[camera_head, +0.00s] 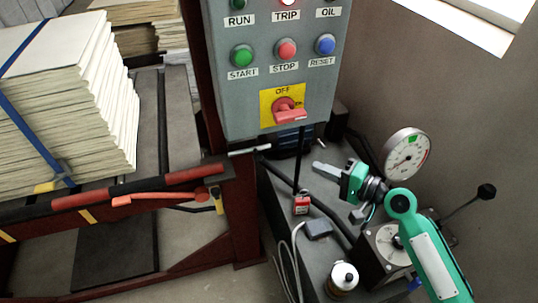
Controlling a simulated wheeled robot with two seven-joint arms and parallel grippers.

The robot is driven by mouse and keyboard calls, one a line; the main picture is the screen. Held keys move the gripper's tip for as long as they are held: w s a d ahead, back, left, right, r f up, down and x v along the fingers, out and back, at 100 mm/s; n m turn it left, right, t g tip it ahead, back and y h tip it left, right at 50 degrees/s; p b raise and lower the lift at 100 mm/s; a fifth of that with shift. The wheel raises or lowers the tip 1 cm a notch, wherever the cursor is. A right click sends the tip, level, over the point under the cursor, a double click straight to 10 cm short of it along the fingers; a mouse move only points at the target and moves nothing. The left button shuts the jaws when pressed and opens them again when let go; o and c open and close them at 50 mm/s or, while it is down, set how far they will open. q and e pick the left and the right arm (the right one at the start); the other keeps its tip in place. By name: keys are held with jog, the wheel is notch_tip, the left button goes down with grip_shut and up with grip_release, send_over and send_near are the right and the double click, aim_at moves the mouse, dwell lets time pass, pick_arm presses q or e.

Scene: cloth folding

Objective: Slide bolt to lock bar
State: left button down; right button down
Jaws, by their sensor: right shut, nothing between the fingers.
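A dark red bar with black sections (130,188) runs across the left, in front of a stack of sheets, and ends near a dark red post. A silver rod that looks like the bolt (249,151) sticks out near the bar's right end by the post. An orange lever (165,198) lies along the bar's lower side. My right gripper (318,167) is shut and empty, its fingers pointing left, to the right of the rod and apart from it. Whether the bolt engages the bar is too small to tell. My left gripper is not in view.
A grey control box (270,70) with buttons and a red switch hangs above the rod. A red padlock (301,204), a bottle (342,278) and a cable lie on the dark bench. A round gauge (405,155) stands close to my right arm. Strapped sheets (70,100) fill the left.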

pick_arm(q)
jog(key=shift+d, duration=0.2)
pick_arm(e)
jog(key=shift+r, duration=0.1)
